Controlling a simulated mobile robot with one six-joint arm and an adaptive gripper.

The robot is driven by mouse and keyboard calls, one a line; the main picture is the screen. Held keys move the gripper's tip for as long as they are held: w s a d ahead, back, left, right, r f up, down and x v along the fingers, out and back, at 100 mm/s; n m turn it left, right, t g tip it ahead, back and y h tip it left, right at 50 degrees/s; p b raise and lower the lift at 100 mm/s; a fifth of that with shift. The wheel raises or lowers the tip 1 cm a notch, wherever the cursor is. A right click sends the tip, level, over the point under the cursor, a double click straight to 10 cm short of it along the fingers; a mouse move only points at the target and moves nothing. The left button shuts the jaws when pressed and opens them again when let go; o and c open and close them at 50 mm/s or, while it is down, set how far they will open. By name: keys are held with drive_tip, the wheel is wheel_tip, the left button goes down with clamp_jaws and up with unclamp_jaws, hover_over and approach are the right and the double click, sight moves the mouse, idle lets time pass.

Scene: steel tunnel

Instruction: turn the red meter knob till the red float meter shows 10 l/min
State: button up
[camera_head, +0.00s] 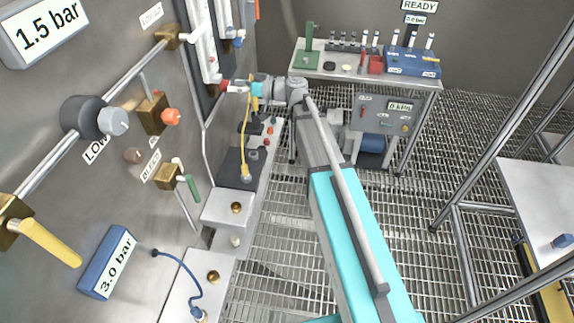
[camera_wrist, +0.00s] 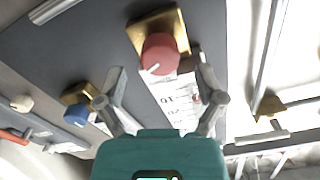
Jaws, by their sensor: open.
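The red meter knob (camera_wrist: 160,55) sits on a brass block in the wrist view, with a pale pointer line on its face. The float meter's white scale (camera_wrist: 172,97) runs below it, turned upside down in this picture. A "10" mark shows, but the float's reading is too small to tell. My gripper (camera_wrist: 160,74) is open, with one finger to each side of the knob's line and no clear contact with it. In the head view my gripper (camera_head: 237,87) is at the wall panel by the lower end of a meter tube (camera_head: 207,45); the knob is largely hidden there.
A blue knob (camera_wrist: 77,114) on a brass block lies left of my gripper in the wrist view. A yellow cable (camera_head: 245,140) hangs below my gripper. Brass valves and a yellow lever (camera_head: 50,242) stick out of the panel. A bench (camera_head: 345,73) stands at the back.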

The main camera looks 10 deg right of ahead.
drive_tip(key=v, duration=1)
drive_tip(key=s+d+f+m+g+h, duration=0.2)
drive_tip(key=s+f+m+g+h, duration=0.3)
drive_tip(key=s+f+h, duration=0.7)
drive_tip(key=shift+s+d+f+m, duration=0.4)
drive_tip(key=shift+s+f+m, duration=0.8)
drive_tip(key=shift+s+f, duration=1.2)
drive_tip(key=shift+w+f, duration=0.1)
drive_tip(key=shift+f, duration=0.1)
drive_tip(key=s+d+f+m+g+h, duration=0.1)
drive_tip(key=s+d+m+h, duration=0.2)
drive_tip(key=s+d+h, duration=0.2)
drive_tip(key=shift+f, duration=0.2)
idle(2.5)
